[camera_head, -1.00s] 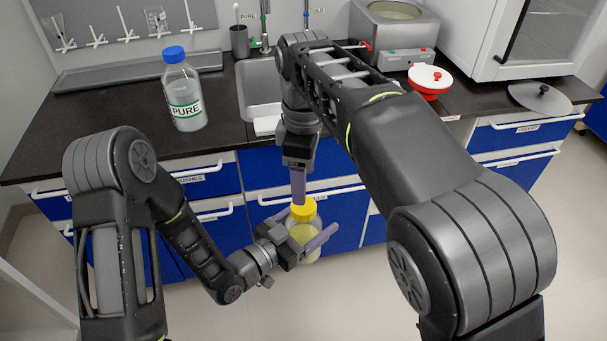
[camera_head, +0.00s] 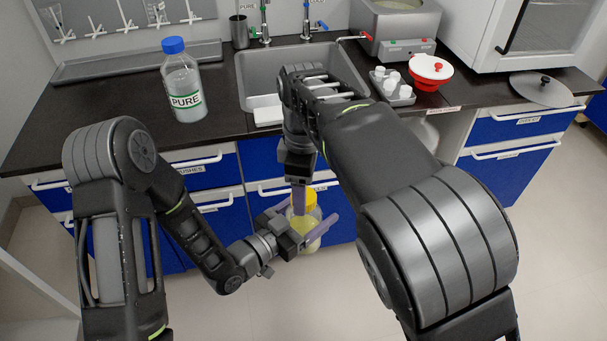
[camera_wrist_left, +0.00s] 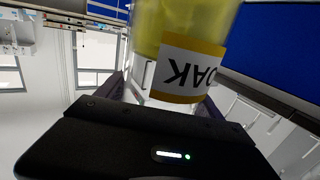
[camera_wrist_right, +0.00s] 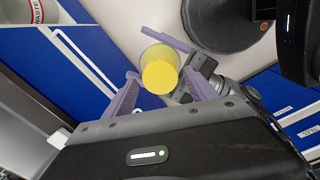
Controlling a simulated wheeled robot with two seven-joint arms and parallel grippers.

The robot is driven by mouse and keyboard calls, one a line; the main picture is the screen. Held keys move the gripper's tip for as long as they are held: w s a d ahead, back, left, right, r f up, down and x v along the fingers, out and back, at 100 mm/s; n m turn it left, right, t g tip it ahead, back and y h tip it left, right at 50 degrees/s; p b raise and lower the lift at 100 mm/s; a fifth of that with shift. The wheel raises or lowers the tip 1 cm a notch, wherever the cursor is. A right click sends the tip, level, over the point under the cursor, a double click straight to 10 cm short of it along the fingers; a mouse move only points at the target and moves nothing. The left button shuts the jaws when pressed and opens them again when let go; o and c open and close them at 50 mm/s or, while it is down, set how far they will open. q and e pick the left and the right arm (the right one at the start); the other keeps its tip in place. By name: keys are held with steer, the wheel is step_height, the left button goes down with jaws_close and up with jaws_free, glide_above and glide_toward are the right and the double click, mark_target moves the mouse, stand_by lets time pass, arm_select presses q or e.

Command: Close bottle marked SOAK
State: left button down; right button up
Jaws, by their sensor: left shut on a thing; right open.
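The SOAK bottle (camera_head: 313,214), clear with yellow liquid, is held upright in front of the blue drawers by my left gripper (camera_head: 303,222). Its label shows part of the word SOAK upside down in the left wrist view (camera_wrist_left: 190,70). A yellow cap (camera_wrist_right: 159,72) is at the bottle's mouth; I cannot tell whether it is tight. My right gripper (camera_wrist_right: 160,92) is open, pointing down above the cap, with its fingers on either side and apart from it. In the head view, the right gripper (camera_head: 299,202) partly hides the cap and bottle.
A PURE bottle (camera_head: 184,88) with a blue cap stands on the dark counter. Behind my right arm are the sink (camera_head: 285,75), a grey tray (camera_head: 398,100) of small white-capped containers, and a red-and-white bowl (camera_head: 430,72). The floor in front is clear.

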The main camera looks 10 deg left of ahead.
steer(key=shift+f, duration=0.8)
steer(key=shift+c, duration=0.4)
jaws_close()
steer(key=m, duration=1.8)
steer(key=shift+o, duration=1.2)
jaws_free()
